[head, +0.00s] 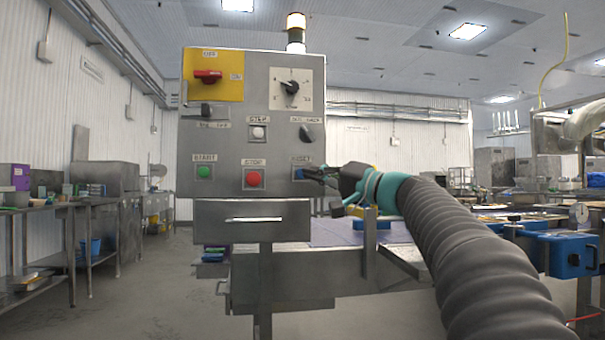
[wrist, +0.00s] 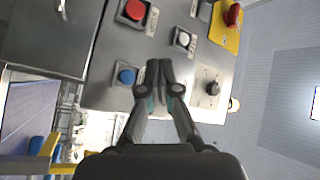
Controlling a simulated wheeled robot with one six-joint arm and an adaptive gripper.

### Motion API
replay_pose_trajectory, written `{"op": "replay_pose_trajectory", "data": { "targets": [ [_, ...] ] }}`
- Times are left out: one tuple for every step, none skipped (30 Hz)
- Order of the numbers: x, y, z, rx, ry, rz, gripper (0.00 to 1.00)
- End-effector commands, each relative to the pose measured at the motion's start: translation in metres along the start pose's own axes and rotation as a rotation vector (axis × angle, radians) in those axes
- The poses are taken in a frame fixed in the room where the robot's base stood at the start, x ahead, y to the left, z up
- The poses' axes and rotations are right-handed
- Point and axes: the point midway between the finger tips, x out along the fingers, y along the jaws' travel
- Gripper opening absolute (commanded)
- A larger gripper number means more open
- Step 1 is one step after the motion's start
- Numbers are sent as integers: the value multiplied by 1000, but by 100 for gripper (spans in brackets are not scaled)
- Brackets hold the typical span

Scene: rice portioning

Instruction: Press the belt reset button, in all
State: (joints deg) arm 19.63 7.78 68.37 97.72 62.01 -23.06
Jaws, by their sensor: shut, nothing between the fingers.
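The grey control panel (head: 235,130) stands upright in the head view. Its blue reset button (head: 298,173) is at the lower right, under a label, partly covered by my gripper tip. In the wrist view the blue button (wrist: 127,76) shows whole in its square frame, just left of my fingertips. My gripper (head: 312,173) reaches in from the right with its fingers shut and empty. In the wrist view the closed fingertips (wrist: 158,70) point at the panel beside the blue button. I cannot tell whether they touch the panel; they do not cover the button there.
A red stop button (head: 253,180) and a green start button (head: 204,172) sit left of the reset button. A white button (head: 258,132), a black selector (head: 306,134) and a dial (head: 290,87) are above. A red switch (head: 208,76) is at the top left.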

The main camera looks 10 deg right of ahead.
Motion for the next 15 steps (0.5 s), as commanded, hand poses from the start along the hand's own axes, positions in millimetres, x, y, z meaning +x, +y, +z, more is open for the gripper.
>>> {"op": "replay_pose_trajectory", "data": {
  "targets": [
    [4,0,-4,2,-1,0,0],
    [6,2,-6,2,-1,0,0],
    [10,4,-8,2,-1,1,0],
    [12,6,-10,3,-1,1,0],
    [15,7,-12,3,-1,1,0],
    [19,10,-14,3,-1,1,0],
    [22,12,-17,3,-1,2,0],
    [24,13,-19,2,0,2,0],
    [28,16,-22,2,0,2,0],
    [30,18,-24,2,-1,2,0],
    [33,20,-26,3,-1,2,0],
    [37,22,-28,2,-1,2,0],
    [39,24,-29,2,-1,1,0],
    [41,26,-30,2,-1,1,0],
    [44,30,-32,2,-1,1,0]
  ]
}}
